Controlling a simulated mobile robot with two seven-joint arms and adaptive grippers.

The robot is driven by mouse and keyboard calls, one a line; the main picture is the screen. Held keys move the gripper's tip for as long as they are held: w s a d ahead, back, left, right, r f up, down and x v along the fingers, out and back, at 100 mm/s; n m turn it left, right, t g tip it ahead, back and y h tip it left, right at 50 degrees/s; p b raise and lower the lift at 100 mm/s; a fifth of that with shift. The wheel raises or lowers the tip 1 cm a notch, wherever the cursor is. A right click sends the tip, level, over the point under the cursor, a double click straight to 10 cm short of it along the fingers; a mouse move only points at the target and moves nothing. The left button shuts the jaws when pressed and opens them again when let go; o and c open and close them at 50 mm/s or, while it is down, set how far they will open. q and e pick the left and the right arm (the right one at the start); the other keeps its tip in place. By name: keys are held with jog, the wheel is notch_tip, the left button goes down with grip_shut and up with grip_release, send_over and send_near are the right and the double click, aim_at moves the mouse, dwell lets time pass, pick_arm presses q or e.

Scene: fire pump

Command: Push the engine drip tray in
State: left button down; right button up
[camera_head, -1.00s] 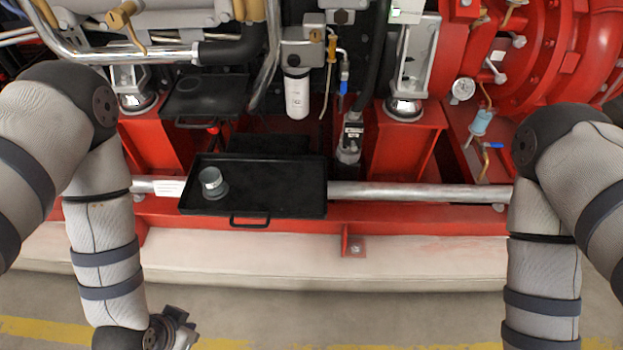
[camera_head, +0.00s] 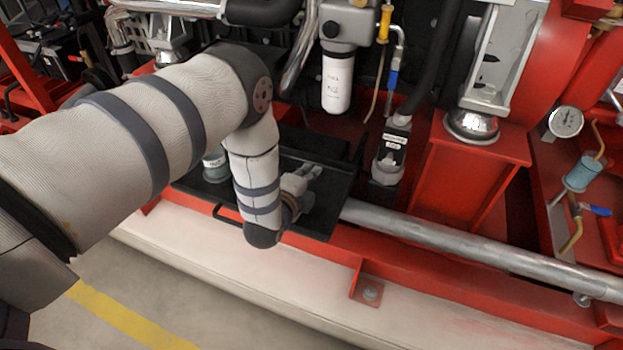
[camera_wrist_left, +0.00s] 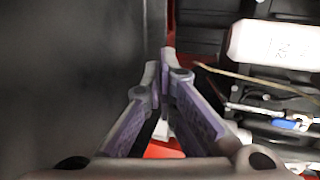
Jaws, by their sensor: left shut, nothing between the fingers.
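The engine drip tray (camera_head: 326,208) is a flat black tray sticking out over the red frame, with a handle (camera_head: 226,214) on its front. A grey cylindrical container (camera_head: 215,167) stands at its left end. My left arm hides much of the tray's middle. My left gripper (camera_head: 316,171) is over the tray's right part, its fingers shut and empty. I cannot tell whether it touches the tray. The left wrist view shows the closed fingertips (camera_wrist_left: 167,58) beside a large dark surface. My right gripper is out of view.
A white filter (camera_head: 337,83) hangs behind the tray. A metal pipe (camera_head: 450,238) runs to the right of it. A red pedestal (camera_head: 462,165) and a gauge (camera_head: 565,121) are at the right. The floor (camera_head: 190,300) in front is clear.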

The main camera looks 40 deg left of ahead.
aim_at(322, 160)
pick_arm(q)
jog(key=b+x, duration=0.1)
jog(key=x, duration=0.3)
jog(key=shift+w+f, duration=0.1)
jog(key=shift+f, duration=0.1)
jog(key=shift+w+a, duration=0.1)
jog(key=shift+w, duration=0.3)
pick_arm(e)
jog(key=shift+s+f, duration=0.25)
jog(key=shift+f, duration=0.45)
